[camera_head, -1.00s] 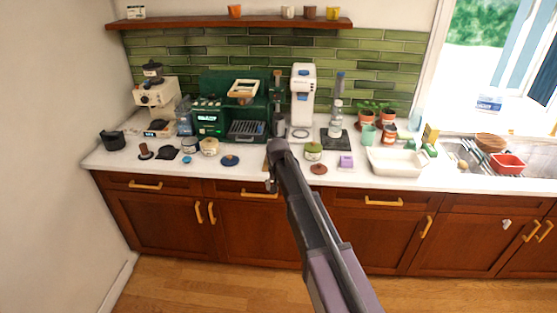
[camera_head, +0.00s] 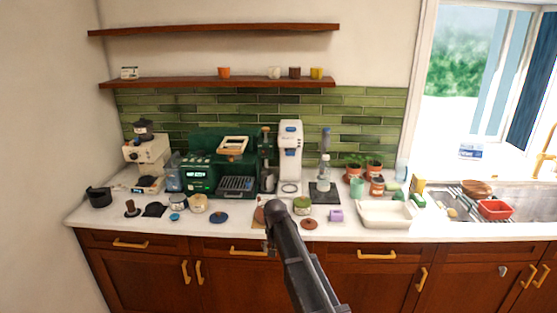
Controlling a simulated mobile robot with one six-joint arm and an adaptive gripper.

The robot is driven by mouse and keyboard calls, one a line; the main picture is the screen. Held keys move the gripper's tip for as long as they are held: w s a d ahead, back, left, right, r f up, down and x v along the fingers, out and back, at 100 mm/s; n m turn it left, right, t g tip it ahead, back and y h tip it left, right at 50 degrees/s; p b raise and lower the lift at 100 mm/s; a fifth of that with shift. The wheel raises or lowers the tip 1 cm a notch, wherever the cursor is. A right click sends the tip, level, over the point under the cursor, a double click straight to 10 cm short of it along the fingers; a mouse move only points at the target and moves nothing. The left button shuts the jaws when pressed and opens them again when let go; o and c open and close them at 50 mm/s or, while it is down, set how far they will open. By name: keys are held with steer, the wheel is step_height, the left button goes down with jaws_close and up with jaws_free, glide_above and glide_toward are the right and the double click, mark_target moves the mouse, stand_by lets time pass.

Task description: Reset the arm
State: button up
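My arm rises from the bottom of the head view and ends in front of the counter's edge, near the middle. My gripper (camera_head: 270,246) is at the arm's far end, small and dark, mostly hidden by the arm's last links. I cannot see its fingers well enough to tell whether it is open or shut. Nothing held shows in it. The arm's end overlaps the white counter (camera_head: 345,230) in the picture.
A green espresso machine (camera_head: 200,172), a grinder (camera_head: 147,150) and a white machine (camera_head: 290,150) stand at the back. Jars and lids lie in front. A white tray (camera_head: 385,222) and a sink with a red container (camera_head: 495,209) are at right. Two shelves (camera_head: 215,82) hang above.

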steer(key=s+d+g, duration=0.1)
steer(key=s+d, duration=1.8)
steer(key=s, duration=0.5)
steer(key=shift+d, duration=0.3)
